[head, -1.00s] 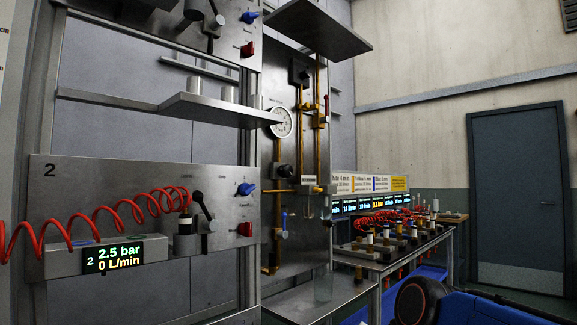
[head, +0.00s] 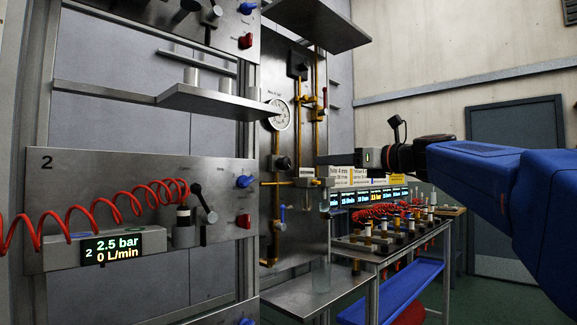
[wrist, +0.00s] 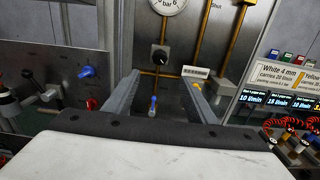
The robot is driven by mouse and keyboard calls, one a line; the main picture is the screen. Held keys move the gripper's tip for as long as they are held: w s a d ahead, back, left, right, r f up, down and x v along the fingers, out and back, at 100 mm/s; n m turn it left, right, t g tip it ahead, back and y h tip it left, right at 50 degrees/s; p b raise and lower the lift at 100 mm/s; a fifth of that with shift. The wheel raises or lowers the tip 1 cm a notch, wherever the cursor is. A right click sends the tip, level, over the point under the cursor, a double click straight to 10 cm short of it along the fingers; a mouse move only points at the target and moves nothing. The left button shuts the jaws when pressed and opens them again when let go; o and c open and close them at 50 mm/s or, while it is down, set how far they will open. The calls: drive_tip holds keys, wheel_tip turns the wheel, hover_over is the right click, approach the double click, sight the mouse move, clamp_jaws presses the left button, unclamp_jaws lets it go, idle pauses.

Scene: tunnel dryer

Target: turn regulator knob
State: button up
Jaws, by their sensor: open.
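The black regulator knob (head: 283,163) sits on the steel panel (head: 300,240), below a round pressure gauge (head: 279,115) and on the brass pipework. In the wrist view the knob (wrist: 159,54) shows ahead, above the gap between my fingers, with the gauge (wrist: 167,5) cut off at the top edge. My gripper (head: 322,158) is in front of the panel, to the right of the knob in the head view. Its two fingers are apart and empty in the wrist view (wrist: 164,80). No contact with the knob is visible. A blue-handled valve (wrist: 153,103) appears low between the fingers.
A flat plate (head: 318,25) juts out above. At left, a panel carries red coiled hose (head: 120,205), a display and blue and red knobs. A bench (head: 400,245) with fittings stands right.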

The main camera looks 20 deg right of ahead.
sight(288, 164)
drive_tip(key=x, duration=1.7)
drive_tip(key=c, duration=1)
drive_tip(key=shift+c, duration=0.2)
drive_tip(key=n, duration=0.5)
drive_tip(key=shift+w+f+n, duration=0.1)
drive_tip(key=shift+n, duration=0.2)
